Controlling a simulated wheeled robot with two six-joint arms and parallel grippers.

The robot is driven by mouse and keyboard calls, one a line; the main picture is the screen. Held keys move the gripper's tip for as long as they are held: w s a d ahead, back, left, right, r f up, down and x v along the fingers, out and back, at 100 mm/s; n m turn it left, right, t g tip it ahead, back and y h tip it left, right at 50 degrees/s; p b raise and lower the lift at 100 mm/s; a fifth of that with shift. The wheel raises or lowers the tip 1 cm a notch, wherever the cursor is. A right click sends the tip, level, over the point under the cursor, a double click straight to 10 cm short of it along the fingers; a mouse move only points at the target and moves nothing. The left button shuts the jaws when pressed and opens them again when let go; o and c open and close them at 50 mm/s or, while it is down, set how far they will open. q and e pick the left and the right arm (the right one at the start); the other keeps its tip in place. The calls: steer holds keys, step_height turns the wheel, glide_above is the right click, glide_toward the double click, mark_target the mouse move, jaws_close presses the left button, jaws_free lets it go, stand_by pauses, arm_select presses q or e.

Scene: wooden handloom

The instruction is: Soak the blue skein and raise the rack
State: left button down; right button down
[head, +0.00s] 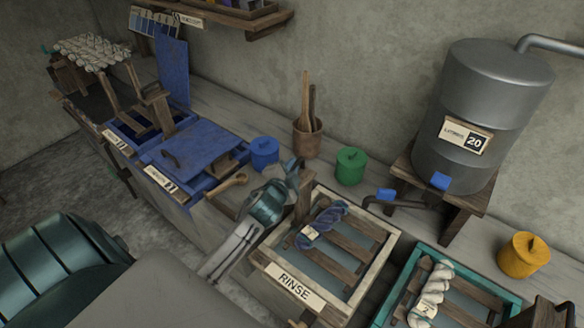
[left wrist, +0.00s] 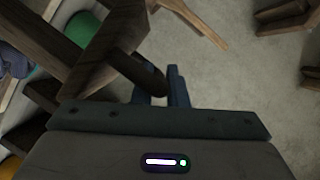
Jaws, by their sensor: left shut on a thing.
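The blue skein (head: 329,215), with a pale tag, lies across the wooden slats of the rack (head: 345,239) inside the pale-framed RINSE tub (head: 378,262). Bluish water shows between the slats; I cannot tell whether the skein is under it. A dark wooden post (head: 303,203) stands at the tub's far left corner. My left gripper (head: 292,168) is at this post. In the left wrist view, its blue fingers (left wrist: 161,88) are shut on a dark round wooden handle (left wrist: 138,72) that sticks out from a wooden piece. My right gripper is not in view.
A teal tub (head: 383,312) with a white skein (head: 430,293) stands at right. Blue vats (head: 190,150), one lidded, stand at left. Blue (head: 264,152), green (head: 351,166) and yellow (head: 523,256) jars and a metal tank (head: 480,110) line the wall.

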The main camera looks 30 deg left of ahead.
arm_select(q)
steer(key=shift+w+r, duration=0.1)
steer(key=shift+r, duration=0.2)
steer(key=c, duration=1.5)
jaws_free()
steer(key=shift+a, duration=0.1)
steer(key=shift+o, duration=0.2)
steer(key=shift+a, duration=0.1)
steer(key=shift+s+f, duration=0.1)
steer(key=shift+s, duration=0.15)
steer(key=shift+s+d, duration=0.2)
steer(key=shift+s, duration=0.1)
steer(key=b+v, duration=0.3)
steer(key=v, duration=0.7)
